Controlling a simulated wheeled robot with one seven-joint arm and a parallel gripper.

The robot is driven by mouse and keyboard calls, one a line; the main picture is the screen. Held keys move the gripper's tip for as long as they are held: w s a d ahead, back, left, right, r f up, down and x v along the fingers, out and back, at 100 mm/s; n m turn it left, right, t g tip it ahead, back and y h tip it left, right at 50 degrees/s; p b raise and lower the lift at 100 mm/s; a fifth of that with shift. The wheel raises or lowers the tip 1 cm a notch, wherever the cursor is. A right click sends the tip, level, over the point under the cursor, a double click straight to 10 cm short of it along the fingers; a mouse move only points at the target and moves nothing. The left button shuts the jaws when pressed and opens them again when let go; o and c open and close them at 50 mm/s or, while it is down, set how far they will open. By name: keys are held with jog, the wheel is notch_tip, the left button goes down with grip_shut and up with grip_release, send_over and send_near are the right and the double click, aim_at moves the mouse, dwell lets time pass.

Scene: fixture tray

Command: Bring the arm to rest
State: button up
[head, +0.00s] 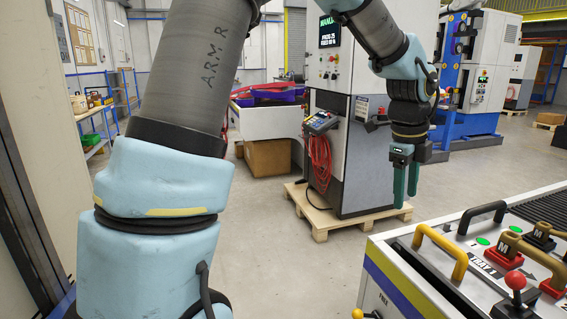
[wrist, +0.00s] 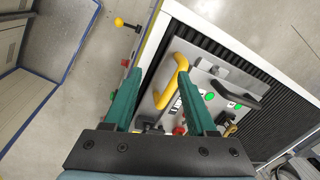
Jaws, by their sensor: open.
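My gripper (head: 406,196) hangs pointing down from my bent arm at the right of the head view, in front of the machine and above the far left corner of the white bench. Its two green fingers also show in the wrist view (wrist: 160,76), spread apart with nothing held between them. Below the fingers in the wrist view is the fixture tray, with its yellow handle (wrist: 174,77) partly framed between them. In the head view the same yellow handle (head: 440,250) stands to the lower right of the fingers, apart from them.
The white bench (head: 410,279) fills the lower right; its tray carries a black handle (head: 482,214), a red-knobbed clamp (head: 515,281) and green dots. A machine (head: 352,110) with a coiled red cable (head: 318,165) stands on a pallet (head: 335,222) behind. Open floor (head: 287,265) lies left of the bench.

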jog(key=w+a+f+n+y, duration=0.1)
jog(key=w+a+f+n, duration=0.1)
jog(key=a+n, duration=0.55)
jog(key=w+a+f+n, duration=0.2)
jog(key=a+n, duration=0.3)
jog(key=a, duration=0.6)
jog(key=s+a+f+n, duration=0.2)
jog(key=s+a+n, duration=0.1)
jog(key=a+n, duration=0.4)
jog(key=s+a+f+n, duration=0.1)
jog(key=s+a+n, duration=0.2)
jog(key=a+n, duration=0.5)
jog(key=a, duration=0.2)
jog(key=shift+a+f+t+y, duration=0.3)
jog(key=shift+f+t, duration=0.1)
